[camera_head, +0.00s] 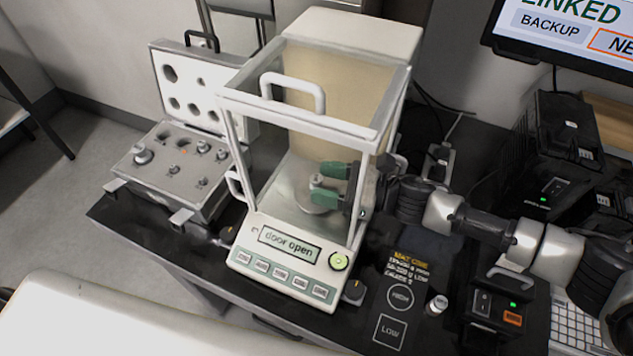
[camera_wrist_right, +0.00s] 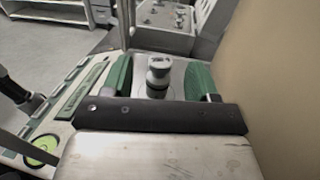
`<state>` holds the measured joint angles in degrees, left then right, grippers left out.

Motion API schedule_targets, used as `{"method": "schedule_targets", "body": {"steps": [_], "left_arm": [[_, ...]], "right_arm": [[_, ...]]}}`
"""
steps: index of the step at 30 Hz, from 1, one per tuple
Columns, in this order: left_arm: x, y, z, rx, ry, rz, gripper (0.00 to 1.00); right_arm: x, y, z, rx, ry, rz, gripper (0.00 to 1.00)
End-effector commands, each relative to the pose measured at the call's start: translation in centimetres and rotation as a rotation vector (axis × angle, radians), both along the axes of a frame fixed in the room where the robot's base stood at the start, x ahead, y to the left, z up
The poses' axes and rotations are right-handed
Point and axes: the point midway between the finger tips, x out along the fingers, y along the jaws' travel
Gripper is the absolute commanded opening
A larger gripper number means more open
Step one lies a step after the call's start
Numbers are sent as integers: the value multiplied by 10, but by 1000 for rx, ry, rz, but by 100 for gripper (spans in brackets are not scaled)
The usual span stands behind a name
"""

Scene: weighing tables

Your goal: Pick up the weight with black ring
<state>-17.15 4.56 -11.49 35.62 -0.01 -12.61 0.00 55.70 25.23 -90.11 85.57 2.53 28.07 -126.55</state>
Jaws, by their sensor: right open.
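A silver weight with a dark ring (camera_wrist_right: 158,76) stands upright on the round pan (camera_head: 307,196) inside the glass balance (camera_head: 300,120); the weight also shows in the head view (camera_head: 316,182). My right gripper (camera_head: 336,184) reaches in through the balance's right side. Its green fingers are open, one on each side of the weight, and in the right wrist view (camera_wrist_right: 160,80) gaps show between them and it. The balance display reads "door open". My left gripper is not in the head view.
An open case (camera_head: 172,187) with several weights sits left of the balance. Black devices (camera_head: 560,150) crowd the right. The balance's glass walls and posts are close around my right gripper.

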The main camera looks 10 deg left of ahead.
Motion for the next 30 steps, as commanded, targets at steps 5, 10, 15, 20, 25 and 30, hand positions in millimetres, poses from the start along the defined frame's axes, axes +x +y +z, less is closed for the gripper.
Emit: {"method": "schedule_targets", "body": {"steps": [5, 10, 15, 20, 25, 30], "left_arm": [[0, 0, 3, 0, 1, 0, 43], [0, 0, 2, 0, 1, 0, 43], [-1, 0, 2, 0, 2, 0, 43], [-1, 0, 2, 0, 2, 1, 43], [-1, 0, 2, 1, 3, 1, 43], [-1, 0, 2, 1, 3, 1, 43]], "right_arm": [[0, 12, 0, -1, 0, 0, 59], [0, 12, 0, -1, 0, 0, 59], [0, 12, 0, -1, 0, 0, 36], [0, 12, 0, -1, 0, 0, 11], [0, 12, 0, 0, 0, 0, 0], [0, 12, 1, 0, 0, 0, 0]]}}
